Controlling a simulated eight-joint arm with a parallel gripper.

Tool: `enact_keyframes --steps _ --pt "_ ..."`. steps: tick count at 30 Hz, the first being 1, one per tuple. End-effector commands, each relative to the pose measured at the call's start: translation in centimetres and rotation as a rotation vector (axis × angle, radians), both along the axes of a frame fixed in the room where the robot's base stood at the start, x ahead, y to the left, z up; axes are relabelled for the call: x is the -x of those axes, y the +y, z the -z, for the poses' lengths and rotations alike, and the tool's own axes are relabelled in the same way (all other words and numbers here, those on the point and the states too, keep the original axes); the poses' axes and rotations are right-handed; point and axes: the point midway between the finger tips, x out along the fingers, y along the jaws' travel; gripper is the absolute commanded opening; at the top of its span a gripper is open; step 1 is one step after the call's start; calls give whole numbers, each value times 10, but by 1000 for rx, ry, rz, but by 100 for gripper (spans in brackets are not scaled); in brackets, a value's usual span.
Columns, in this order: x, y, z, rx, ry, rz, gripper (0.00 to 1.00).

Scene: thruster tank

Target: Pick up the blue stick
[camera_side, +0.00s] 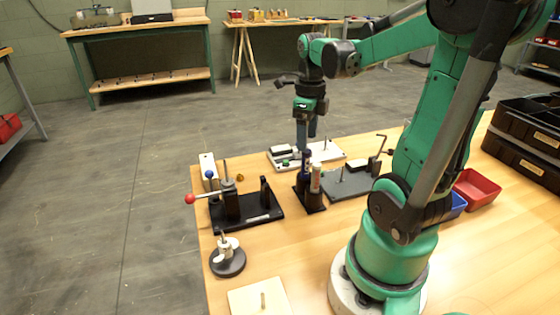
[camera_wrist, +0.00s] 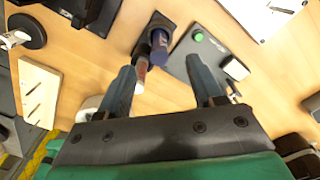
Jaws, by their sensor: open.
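The blue stick (camera_side: 305,160) stands upright in a small black holder (camera_side: 311,201) on the table. A white stick with a red part (camera_side: 315,180) stands beside it in the same holder. In the wrist view the blue stick (camera_wrist: 159,45) shows end-on, beyond and roughly between my fingertips, with the red and white stick (camera_wrist: 141,72) close by on its left. My gripper (camera_side: 307,132) is open and empty, pointing down above the table behind the holder. Its two fingers are apart in the wrist view (camera_wrist: 158,72), not touching the blue stick.
A dark fixture with a red-knobbed lever (camera_side: 190,199) is at the left, a grey plate (camera_side: 345,186) at the right. Red (camera_side: 476,188) and black bins (camera_side: 522,140) stand farther right.

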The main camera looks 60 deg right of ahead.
Motion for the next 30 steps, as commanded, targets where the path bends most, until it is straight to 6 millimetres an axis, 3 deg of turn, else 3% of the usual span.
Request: enact_keyframes --steps 12,23,25,30 --pt "-1 0 44 3 -3 -5 60" --pt "0 1 49 3 -3 -6 60" --pt "0 1 49 3 -3 -7 49" --pt "0 1 49 3 -3 -7 1"
